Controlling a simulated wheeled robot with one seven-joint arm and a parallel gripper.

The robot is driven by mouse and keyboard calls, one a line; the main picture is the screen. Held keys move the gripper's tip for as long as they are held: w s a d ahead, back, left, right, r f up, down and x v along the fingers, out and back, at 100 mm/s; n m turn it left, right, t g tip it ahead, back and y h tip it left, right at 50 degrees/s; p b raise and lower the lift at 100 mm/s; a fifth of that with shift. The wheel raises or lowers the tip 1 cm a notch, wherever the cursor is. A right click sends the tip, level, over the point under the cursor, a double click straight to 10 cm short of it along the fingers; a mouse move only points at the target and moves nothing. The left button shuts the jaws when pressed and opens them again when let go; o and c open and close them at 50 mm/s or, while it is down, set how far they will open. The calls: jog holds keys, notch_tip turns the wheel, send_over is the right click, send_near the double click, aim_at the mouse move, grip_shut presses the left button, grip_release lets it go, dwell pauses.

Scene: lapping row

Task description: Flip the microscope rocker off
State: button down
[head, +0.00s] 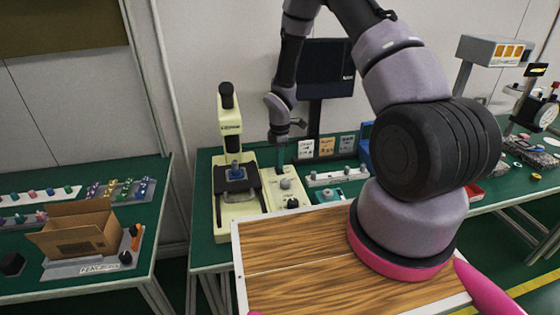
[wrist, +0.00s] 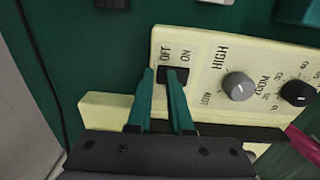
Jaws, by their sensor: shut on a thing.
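The cream microscope (head: 230,128) stands on the green bench in the head view, with its cream control panel (head: 291,202) to the right of its stage. In the wrist view the black rocker (wrist: 181,77) sits on this panel (wrist: 205,60), beside the printed words OFF and ON. My gripper (wrist: 160,73) has its teal fingers at the rocker, with the right fingertip over it and the left one by its OFF end. The fingers are slightly apart and shut on the rocker. In the head view my gripper (head: 281,168) points down at the panel and hides the rocker.
A grey HIGH knob (wrist: 238,86) and a black knob (wrist: 296,93) lie right of the rocker. A dark monitor (head: 326,68) stands behind. A row of small cards (head: 325,146) and a white strip with knobs (head: 337,177) are to the right. The cardboard box (head: 78,232) is on the left bench.

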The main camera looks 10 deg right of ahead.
aim_at(281, 171)
jog(key=shift+s+f, duration=0.5)
jog(key=shift+s, duration=0.6)
jog(key=shift+w+r, duration=0.15)
jog(key=shift+r, duration=0.4)
notch_tip(281, 171, up, 14)
jog(key=w, duration=0.1)
jog(key=shift+f, duration=0.1)
jog(key=shift+s, duration=0.1)
jog(key=shift+s+a+t, duration=0.1)
jog(key=shift+s+t, duration=0.4)
jog(key=shift+s, duration=0.25)
